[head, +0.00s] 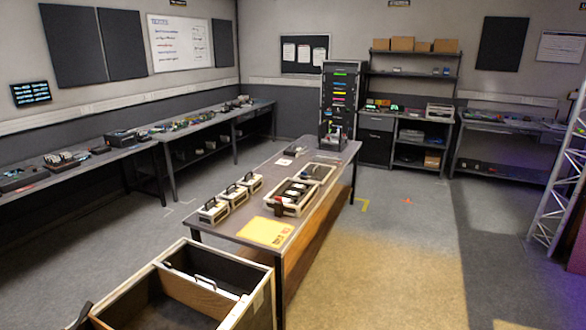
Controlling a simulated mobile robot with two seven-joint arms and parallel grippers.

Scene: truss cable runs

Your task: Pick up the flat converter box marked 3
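Three small pale boxes with dark tops and handles stand in a row along the left edge of the central table (226,227): a near box (213,211), a middle box (234,196) and a far box (251,182). They may be the converter boxes, but any numbers on them are too small to read. I cannot tell which one is marked 3. Neither of my grippers can be made out in the head view.
A yellow sheet (264,231) lies at the table's near end. An open case with contents (291,197) and another tray (318,173) lie behind it. A large open wooden crate (256,301) stands in front. Floor right of the table (400,270) is clear.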

